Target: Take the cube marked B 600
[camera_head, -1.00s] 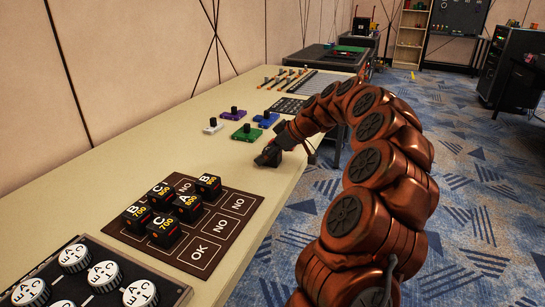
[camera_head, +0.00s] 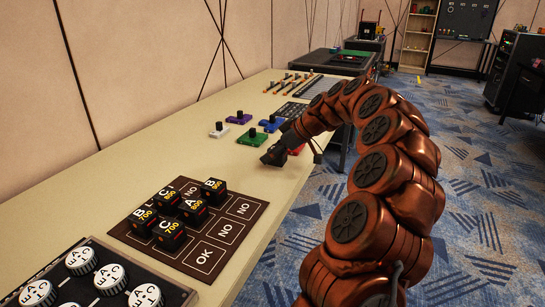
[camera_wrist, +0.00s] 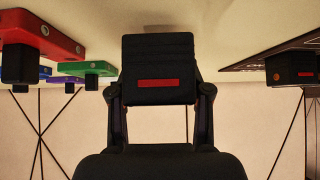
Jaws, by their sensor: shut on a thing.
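My gripper (camera_head: 274,155) is over the right edge of the table, beyond the brown mat. In the wrist view my gripper (camera_wrist: 160,95) is shut on a black cube (camera_wrist: 158,52) with a red stripe. The cube's mark is not readable there. On the mat (camera_head: 205,256), several black cubes stand close together. I read B 700 (camera_head: 143,221), C 700 (camera_head: 170,236), A 800 (camera_head: 192,208) and a B cube (camera_head: 213,190) with an unclear number. Another cube behind them is partly hidden.
White (camera_head: 219,130), purple (camera_head: 239,117), green (camera_head: 251,137) and blue (camera_head: 271,123) control boxes stand past the mat. A red box (camera_wrist: 38,38) is near my gripper. A panel with white knobs (camera_head: 110,278) is at the near left. The table between mat and boxes is clear.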

